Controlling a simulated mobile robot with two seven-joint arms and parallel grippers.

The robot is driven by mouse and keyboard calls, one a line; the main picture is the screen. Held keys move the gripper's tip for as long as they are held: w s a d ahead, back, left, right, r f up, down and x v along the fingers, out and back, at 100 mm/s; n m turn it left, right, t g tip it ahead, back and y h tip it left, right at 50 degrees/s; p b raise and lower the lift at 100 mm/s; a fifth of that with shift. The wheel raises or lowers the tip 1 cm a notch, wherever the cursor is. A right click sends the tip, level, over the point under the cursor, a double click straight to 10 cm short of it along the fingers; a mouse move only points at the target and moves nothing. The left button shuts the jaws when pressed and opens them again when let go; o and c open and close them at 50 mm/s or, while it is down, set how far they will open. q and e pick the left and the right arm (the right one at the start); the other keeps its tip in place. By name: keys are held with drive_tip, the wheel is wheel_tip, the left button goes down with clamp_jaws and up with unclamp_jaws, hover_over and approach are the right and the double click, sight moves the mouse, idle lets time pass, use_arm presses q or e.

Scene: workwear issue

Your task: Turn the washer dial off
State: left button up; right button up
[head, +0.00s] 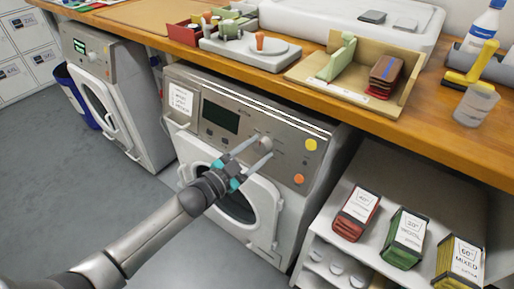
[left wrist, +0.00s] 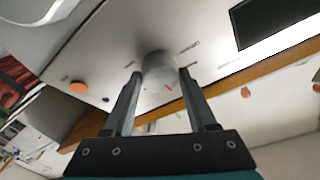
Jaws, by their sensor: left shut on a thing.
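The washer (head: 215,122) stands under the wooden counter, with a dark display and a round door below its control panel. Its grey dial (head: 265,143) sits at the middle of the panel. My left gripper (head: 252,150) reaches up to the panel and is shut on the dial, one finger on each side. In the left wrist view the dial (left wrist: 158,66) is between the fingertips of the gripper (left wrist: 158,80), and a small red mark shows near it. The dial's exact setting is too small to read. My right gripper is not in view.
A yellow button (head: 310,144) and an orange button (head: 298,179) are on the panel right of the dial. The counter (head: 240,73) juts out above. A second machine (head: 110,90) stands left. A shelf (head: 385,190) with labelled boxes stands right. Grey floor is clear at left.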

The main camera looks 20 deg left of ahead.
use_arm(q)
drive_tip(key=shift+m, duration=0.4)
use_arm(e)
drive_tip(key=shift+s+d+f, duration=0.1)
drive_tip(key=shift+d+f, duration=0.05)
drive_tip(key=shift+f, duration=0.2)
use_arm(q)
drive_tip(key=o, duration=1.4)
drive_tip(key=shift+h, duration=0.3)
drive_tip(key=shift+c, duration=0.2)
drive_tip(key=shift+s+a, duration=0.15)
drive_tip(key=shift+s, duration=0.1)
drive_tip(key=p+v, duration=0.4)
drive_tip(key=v, duration=1)
drive_tip(key=shift+s+a+r, duration=0.2)
drive_tip(key=shift+s, duration=0.1)
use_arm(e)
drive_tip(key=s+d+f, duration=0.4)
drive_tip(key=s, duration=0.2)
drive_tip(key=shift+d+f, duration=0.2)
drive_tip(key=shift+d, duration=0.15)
use_arm(q)
drive_tip(key=shift+f, duration=0.1)
